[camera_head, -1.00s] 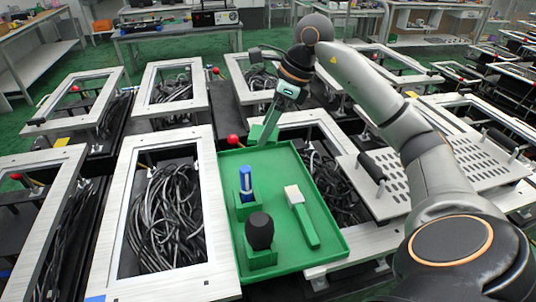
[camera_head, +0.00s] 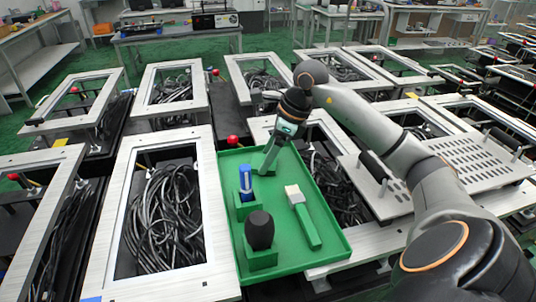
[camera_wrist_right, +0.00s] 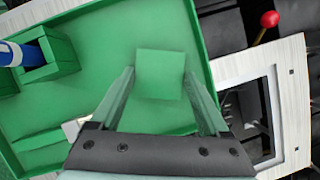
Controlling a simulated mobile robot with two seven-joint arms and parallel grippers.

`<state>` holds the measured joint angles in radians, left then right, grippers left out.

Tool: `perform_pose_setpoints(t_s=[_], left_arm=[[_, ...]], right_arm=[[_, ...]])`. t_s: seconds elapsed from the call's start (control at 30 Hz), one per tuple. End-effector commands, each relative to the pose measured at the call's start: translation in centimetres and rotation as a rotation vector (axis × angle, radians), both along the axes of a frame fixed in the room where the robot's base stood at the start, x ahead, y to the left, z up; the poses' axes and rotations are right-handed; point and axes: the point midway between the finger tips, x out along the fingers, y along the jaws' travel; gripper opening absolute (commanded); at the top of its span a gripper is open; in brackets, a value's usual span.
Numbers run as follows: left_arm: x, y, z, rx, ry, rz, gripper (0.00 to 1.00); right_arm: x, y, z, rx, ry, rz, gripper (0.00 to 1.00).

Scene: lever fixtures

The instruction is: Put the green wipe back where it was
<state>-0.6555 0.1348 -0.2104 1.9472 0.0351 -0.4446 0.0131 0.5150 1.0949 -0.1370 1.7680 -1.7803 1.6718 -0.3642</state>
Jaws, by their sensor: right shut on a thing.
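My right gripper (camera_head: 267,160) reaches down from above over the back part of the green tray (camera_head: 325,220). It also shows in the right wrist view (camera_wrist_right: 160,82), with its fingers on either side of the green wipe (camera_wrist_right: 160,66). The gripper is shut on the wipe, a small square green block. The wipe is over the tray floor. Green on green, I cannot tell whether it touches the floor. My left gripper is not in view.
In the tray stand a blue bottle (camera_head: 245,180) in a green holder and a black-topped item (camera_head: 260,232) in another. A brush (camera_head: 303,217) with a white head lies at right. Framed fixtures with cables surround the tray; a red knob (camera_head: 233,140) is behind it.

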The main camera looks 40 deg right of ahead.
Motion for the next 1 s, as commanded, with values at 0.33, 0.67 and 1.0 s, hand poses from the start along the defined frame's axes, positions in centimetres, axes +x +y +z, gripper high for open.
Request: perform_pose_setpoints(t_s=[0.33, 0.67, 1.0], left_arm=[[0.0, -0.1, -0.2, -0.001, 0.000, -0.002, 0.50], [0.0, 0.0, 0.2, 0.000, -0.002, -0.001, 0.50], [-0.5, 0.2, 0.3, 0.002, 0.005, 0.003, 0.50]], right_arm=[[0.0, 0.0, -0.2, 0.000, 0.000, 0.000, 1.00], [-0.2, -0.3, 1.1, -0.002, -0.003, -0.002, 1.00], [-2.4, -2.1, 7.8, -0.003, -0.003, -0.003, 1.00]])
